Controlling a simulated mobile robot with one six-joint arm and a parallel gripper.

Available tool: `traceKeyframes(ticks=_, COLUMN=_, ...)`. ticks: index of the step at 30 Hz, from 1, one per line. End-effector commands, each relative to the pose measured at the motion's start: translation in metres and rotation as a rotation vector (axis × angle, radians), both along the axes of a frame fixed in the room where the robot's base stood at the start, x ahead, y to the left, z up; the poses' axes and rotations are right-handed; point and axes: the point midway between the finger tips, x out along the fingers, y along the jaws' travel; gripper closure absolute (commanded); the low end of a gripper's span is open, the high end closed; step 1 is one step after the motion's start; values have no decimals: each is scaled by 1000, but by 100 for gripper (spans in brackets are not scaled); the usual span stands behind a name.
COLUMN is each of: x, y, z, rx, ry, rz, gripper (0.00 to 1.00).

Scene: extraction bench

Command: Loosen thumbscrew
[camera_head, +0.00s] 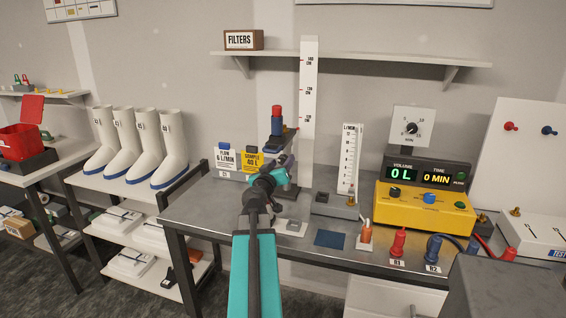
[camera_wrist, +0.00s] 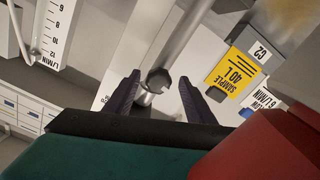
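In the wrist view a grey metal screw head, apparently the thumbscrew (camera_wrist: 157,80), sits beside a round metal rod (camera_wrist: 182,38). My gripper (camera_wrist: 160,84) is open, with one dark finger on each side of the screw head and a gap visible on both sides. In the head view my gripper (camera_head: 284,168) is at the stand on the bench, below a red-and-blue cylinder (camera_head: 277,120). My arm and gripper hide the thumbscrew there.
A yellow sample card (camera_head: 252,162) and a white flow card (camera_head: 227,159) stand left of the gripper. A tall height scale (camera_head: 308,110) rises close behind it. A flow meter (camera_head: 350,158) and a yellow pump unit (camera_head: 425,208) are to the right.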

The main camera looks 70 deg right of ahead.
Motion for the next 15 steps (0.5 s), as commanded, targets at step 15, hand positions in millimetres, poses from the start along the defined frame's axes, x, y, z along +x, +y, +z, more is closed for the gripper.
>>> traceKeyframes(ticks=15, x=-1, y=9, z=-1, rx=0, ry=-1, rz=-2, gripper=51)
